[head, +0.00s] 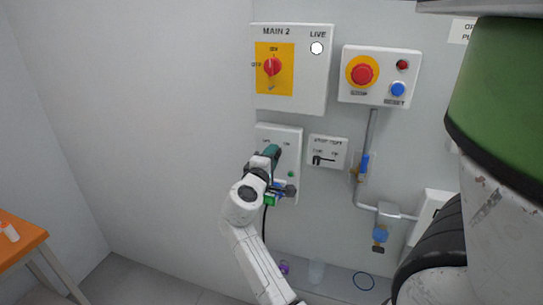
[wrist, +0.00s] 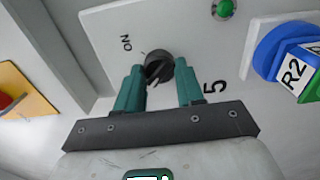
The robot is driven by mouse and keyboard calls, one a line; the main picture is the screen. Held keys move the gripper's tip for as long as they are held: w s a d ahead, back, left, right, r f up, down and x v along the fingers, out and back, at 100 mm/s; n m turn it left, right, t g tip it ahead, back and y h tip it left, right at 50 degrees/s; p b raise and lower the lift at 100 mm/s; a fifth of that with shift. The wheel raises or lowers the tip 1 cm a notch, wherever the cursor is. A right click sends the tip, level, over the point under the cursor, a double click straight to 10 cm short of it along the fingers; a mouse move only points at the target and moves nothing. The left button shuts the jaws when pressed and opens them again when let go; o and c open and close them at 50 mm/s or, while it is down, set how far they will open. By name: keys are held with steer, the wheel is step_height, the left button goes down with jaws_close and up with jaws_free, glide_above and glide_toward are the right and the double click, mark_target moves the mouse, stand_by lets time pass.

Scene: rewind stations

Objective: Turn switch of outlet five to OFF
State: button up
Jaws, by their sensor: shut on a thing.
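The outlet five panel is a pale plate, seen in the wrist view (wrist: 105,28) with the labels "ON" and "5", and in the head view (head: 293,137) below the MAIN 2 box. Its switch is a round black knob (wrist: 158,64) with a pale mark on its lower side; the OFF label is not readable. My gripper (wrist: 160,76) has its two teal fingers on either side of the knob, shut on it. In the head view my gripper (head: 272,153) is at the panel and hides the knob.
In the wrist view a green lamp (wrist: 222,9) and a blue plug marked R2 (wrist: 272,50) are close on the right. The head view shows the MAIN 2 box (head: 315,85), a stop and reset box (head: 386,56), a small lever panel (head: 328,143) and an orange table (head: 20,243).

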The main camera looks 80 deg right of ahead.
steer(key=shift+f, duration=0.1)
stand_by(0.3)
steer(key=o, duration=1)
steer(key=shift+o, duration=0.2)
steer(key=w+a+b, duration=0.1)
steer(key=a+b, duration=0.1)
steer(key=a, duration=0.8)
steer(key=shift+w+a, duration=0.15)
steer(key=shift+a, duration=0.25)
